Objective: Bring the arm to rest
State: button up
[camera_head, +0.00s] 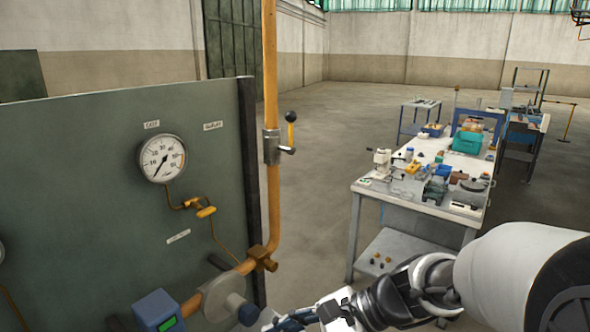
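My arm reaches in from the lower right corner, a white link with a dark wrist. I see no object clearly held. I cannot tell whether the gripper touches the knob.
A green panel (90,200) with a pressure gauge (162,158) stands at left. An orange pipe (272,210) with a valve lever (291,131) rises beside it. A cluttered workbench (410,195) stands at right. Open floor (350,120) lies behind.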

jog(key=s+d+n+t+h+b, duration=0.2)
jog(key=s+d+n+t+h, duration=0.2)
jog(key=s+d+n+h, duration=0.6)
jog(key=s+d+n, duration=0.3)
jog(key=d+n, duration=0.2)
jog(key=d, duration=0.1)
jog(key=shift+f+n+t+h, duration=0.2)
jog(key=shift+n+t+h, duration=0.1)
jog(key=shift+h, duration=0.1)
jog(key=shift+s, duration=0.1)
jog(key=shift+c, duration=0.4)
